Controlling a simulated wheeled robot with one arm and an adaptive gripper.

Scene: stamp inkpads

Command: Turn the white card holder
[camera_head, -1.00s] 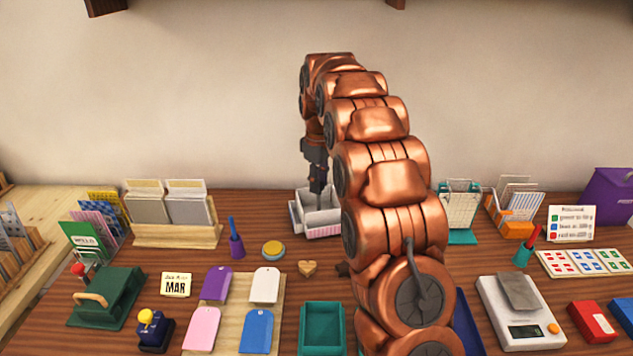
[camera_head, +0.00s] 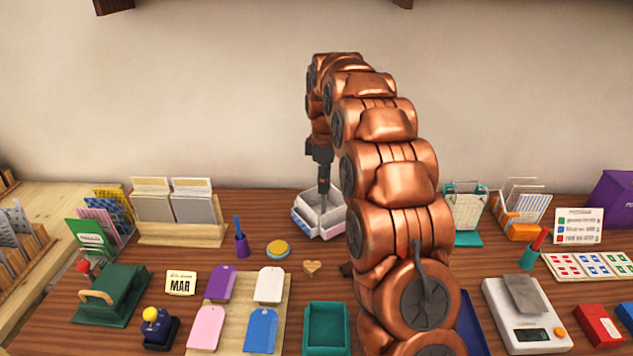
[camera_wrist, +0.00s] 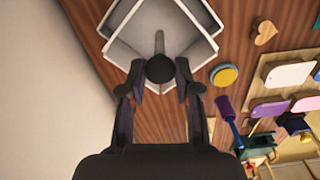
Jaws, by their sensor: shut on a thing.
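The white card holder (camera_head: 308,224) stands at the back middle of the table, with one corner toward the front. Pale pink and blue patches show on its outer sides. In the wrist view its white walls (camera_wrist: 203,48) spread around a dark central post (camera_wrist: 159,44) with a round top. My gripper (camera_head: 324,192) points straight down over the holder's middle. It is shut on the post, with one finger on each side of the round top in the wrist view (camera_wrist: 160,84). My arm covers the area just right of the holder.
A yellow-topped round pad (camera_head: 277,249), a purple pen cup (camera_head: 241,245) and a wooden heart (camera_head: 312,267) lie front left of the holder. A wooden card rack (camera_head: 180,235) stands further left. A teal tray (camera_head: 326,328) is in front. The wall is behind.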

